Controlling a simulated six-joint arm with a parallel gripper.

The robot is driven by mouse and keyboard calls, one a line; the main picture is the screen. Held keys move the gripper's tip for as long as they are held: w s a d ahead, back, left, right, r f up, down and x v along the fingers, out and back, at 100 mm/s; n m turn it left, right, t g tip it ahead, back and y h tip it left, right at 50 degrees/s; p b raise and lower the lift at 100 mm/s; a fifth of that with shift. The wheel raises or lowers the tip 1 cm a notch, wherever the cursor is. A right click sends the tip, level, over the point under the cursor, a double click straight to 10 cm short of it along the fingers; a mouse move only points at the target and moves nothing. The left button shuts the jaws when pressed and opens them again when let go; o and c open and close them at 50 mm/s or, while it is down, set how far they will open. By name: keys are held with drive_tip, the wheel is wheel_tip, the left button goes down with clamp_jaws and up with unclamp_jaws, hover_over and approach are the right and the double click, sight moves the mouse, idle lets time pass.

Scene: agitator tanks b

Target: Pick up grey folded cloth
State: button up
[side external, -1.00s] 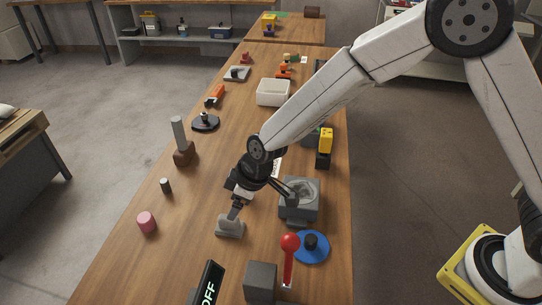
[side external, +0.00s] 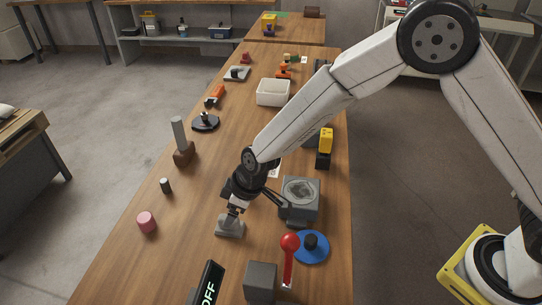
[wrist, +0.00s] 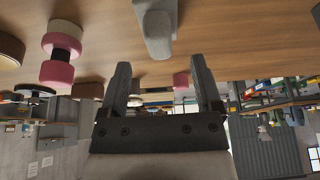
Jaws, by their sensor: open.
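The grey folded cloth (side external: 229,227) lies on the wooden table towards the near end. It is a small light-grey form with a wider base and a raised part. My gripper (side external: 234,210) is just above it, with the fingertips close to its top; I cannot tell from the side whether they touch. In the wrist view the cloth (wrist: 157,30) shows beyond the fingertips, lined up with the gap between them. My gripper (wrist: 159,62) is open there, with nothing between the fingers.
A grey box with a round basin (side external: 300,198) and a blue disc with a black knob (side external: 311,247) stand to the right. A red-balled lever (side external: 289,243) and a grey block (side external: 261,281) are nearer. A pink cylinder (side external: 147,222) stands left, with bare table between.

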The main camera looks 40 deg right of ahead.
sight(237, 229)
drive_tip(key=shift+x, duration=2.2)
drive_tip(key=shift+c, duration=0.2)
clamp_jaws()
